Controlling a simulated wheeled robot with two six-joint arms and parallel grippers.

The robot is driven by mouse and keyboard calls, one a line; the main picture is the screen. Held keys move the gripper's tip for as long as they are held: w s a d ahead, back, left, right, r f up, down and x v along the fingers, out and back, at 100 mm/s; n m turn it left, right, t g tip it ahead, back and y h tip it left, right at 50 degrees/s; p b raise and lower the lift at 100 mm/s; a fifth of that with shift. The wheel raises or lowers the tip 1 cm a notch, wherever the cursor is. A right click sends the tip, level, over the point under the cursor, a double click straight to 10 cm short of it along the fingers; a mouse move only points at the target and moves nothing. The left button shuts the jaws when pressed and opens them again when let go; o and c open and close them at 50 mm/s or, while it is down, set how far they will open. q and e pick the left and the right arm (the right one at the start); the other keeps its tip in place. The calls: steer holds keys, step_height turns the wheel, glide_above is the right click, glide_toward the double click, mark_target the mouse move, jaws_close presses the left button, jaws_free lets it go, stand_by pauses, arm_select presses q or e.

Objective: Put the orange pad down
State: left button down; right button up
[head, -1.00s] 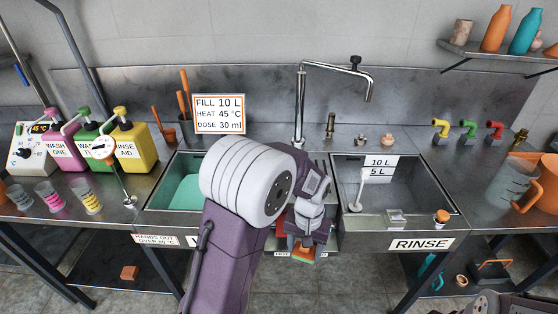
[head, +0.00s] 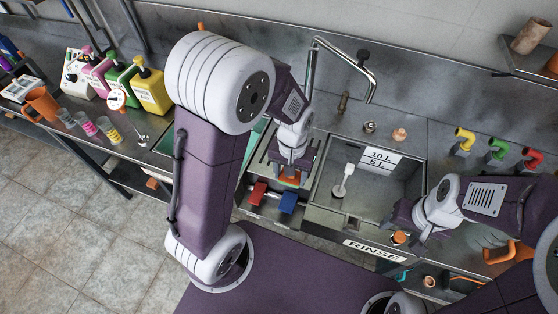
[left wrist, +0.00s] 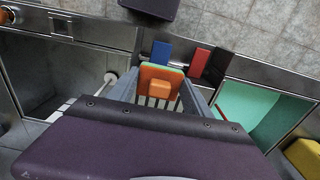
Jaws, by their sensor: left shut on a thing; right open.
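My left gripper (head: 288,176) is shut on the orange pad (head: 289,181), above the strip between the two sinks. In the left wrist view the orange pad (left wrist: 159,84) has a raised block on its face and a green layer behind it, and stands between my fingers. My right gripper (head: 403,218) is open at the front right of the rinse sink, close to a small orange-topped item (head: 399,237).
A red block (head: 257,193) and a blue block (head: 287,201) sit at the counter's front, just before the left gripper. The rinse sink (head: 325,217) holds a white-handled plunger (head: 345,180). A tall tap (head: 345,55) stands behind. Jugs and cups crowd the left counter.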

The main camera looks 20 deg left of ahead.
arm_select(q)
steer(key=shift+w+f, duration=0.2)
steer(key=shift+w, duration=0.05)
steer(key=w+a+f, duration=0.2)
steer(key=w, duration=0.1)
steer(key=w+a+f+p, duration=0.1)
steer(key=w+a+f, duration=0.1)
steer(key=w, duration=0.1)
steer(key=w+a+f, duration=0.3)
steer(key=shift+a, duration=0.1)
step_height(320, 180, down, 4)
steer(key=shift+r+p, duration=0.15)
steer(key=shift+p, duration=0.4)
steer(key=shift+f, duration=0.25)
steer(key=c, duration=0.7)
jaws_free()
steer(key=shift+c, duration=0.2)
steer(key=o, duration=0.3)
